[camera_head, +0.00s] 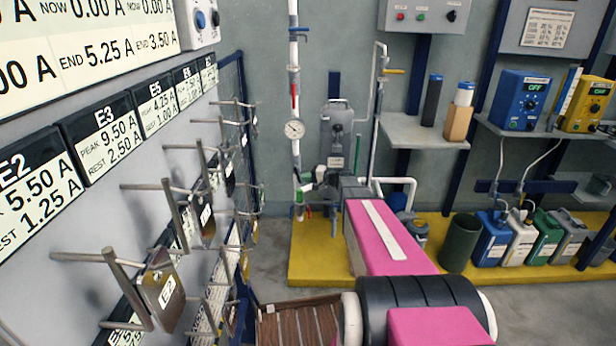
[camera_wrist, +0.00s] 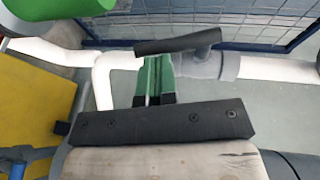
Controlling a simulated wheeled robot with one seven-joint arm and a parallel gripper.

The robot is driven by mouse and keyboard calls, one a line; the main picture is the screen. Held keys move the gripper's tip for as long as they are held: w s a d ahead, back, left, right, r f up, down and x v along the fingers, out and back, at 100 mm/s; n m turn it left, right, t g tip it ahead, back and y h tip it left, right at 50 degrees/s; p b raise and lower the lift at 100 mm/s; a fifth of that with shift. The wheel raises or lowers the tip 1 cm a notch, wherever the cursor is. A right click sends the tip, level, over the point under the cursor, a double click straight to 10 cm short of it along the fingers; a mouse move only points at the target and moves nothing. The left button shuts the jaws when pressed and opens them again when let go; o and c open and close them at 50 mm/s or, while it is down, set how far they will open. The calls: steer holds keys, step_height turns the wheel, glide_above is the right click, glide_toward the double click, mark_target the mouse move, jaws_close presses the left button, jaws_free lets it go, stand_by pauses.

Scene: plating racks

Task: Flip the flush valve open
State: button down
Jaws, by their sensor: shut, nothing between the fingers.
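In the wrist view a dark flat lever (camera_wrist: 180,42) sits on a grey valve body (camera_wrist: 218,63) on a white pipe (camera_wrist: 262,69). It looks like the flush valve, though no label shows. The lever lies roughly along the pipe, slightly tilted. My gripper (camera_wrist: 153,64) has green fingers, shut and empty, with their tips right by the lever's left part. I cannot tell whether they touch it. In the head view my arm reaches to the lower part of the white wall pipe (camera_head: 297,160), and its end hides much of the valve there.
A round gauge (camera_head: 294,129) and a blue-handled valve (camera_head: 308,29) are higher on the pipe. A large green part (camera_wrist: 55,8) is at the wrist view's top left. Racks with hanging plates (camera_head: 160,288) line the left wall. Several jugs (camera_head: 491,240) stand on the yellow platform (camera_head: 308,262).

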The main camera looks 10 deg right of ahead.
steer(key=shift+w+a+f+y, duration=0.1)
steer(key=shift+a+f+y, duration=0.2)
steer(key=shift+a+f, duration=0.4)
steer(key=shift+a, duration=0.1)
stand_by(0.4)
